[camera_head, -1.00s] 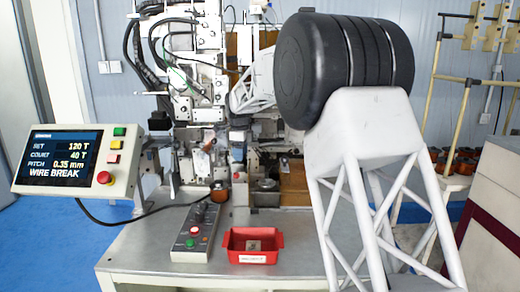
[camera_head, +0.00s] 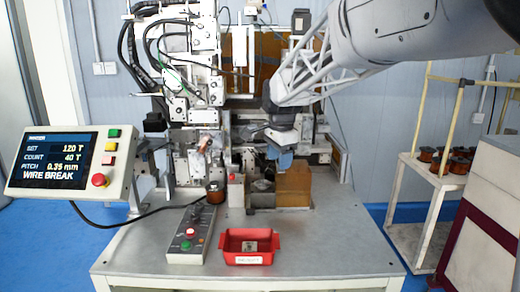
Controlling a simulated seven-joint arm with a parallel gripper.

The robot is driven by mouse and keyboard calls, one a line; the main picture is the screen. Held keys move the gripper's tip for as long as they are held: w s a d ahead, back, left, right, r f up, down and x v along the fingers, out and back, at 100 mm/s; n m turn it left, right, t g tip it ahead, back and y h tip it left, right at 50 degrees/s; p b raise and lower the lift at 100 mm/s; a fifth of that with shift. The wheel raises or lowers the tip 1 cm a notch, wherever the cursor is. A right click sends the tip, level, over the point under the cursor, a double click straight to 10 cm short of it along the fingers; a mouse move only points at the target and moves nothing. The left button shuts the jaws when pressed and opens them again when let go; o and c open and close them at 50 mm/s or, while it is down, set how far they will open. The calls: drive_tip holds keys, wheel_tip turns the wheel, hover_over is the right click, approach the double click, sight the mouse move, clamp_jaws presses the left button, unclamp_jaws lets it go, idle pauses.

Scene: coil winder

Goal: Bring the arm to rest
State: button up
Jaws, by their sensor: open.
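My arm reaches in from the upper right, its white lattice link slanting down to the left. My gripper (camera_head: 268,136) is at the end of it, in front of the coil winder (camera_head: 205,80), above the brown block and small metal cup on the bench. It is small and partly merged with the machine parts behind it. Its jaws are open, and I see nothing held in them. I cannot tell whether it touches any machine part.
A red tray (camera_head: 232,258) with a small piece inside sits at the bench front. Left of it are a button box (camera_head: 186,246) and a copper spool (camera_head: 215,193). The tilted display (camera_head: 50,160) reads WIRE BREAK. The bench's right front (camera_head: 335,245) is clear.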

drive_tip(key=s+d+f+n+t, duration=0.1)
drive_tip(key=s+d+n, duration=0.25)
drive_tip(key=s, duration=0.75)
drive_tip(key=s+d+f+n, duration=0.1)
drive_tip(key=s+d+n, duration=0.3)
drive_tip(key=s, duration=0.6)
drive_tip(key=s+d+f+n, duration=0.2)
drive_tip(key=s+f, duration=0.2)
drive_tip(key=s, duration=0.5)
drive_tip(key=s+d+f+n, duration=0.3)
drive_tip(key=s+f, duration=0.1)
drive_tip(key=s, duration=0.6)
drive_tip(key=shift+s+d+f+t, duration=0.15)
drive_tip(key=shift+d+f+t, duration=0.05)
drive_tip(key=shift+f+t, duration=0.15)
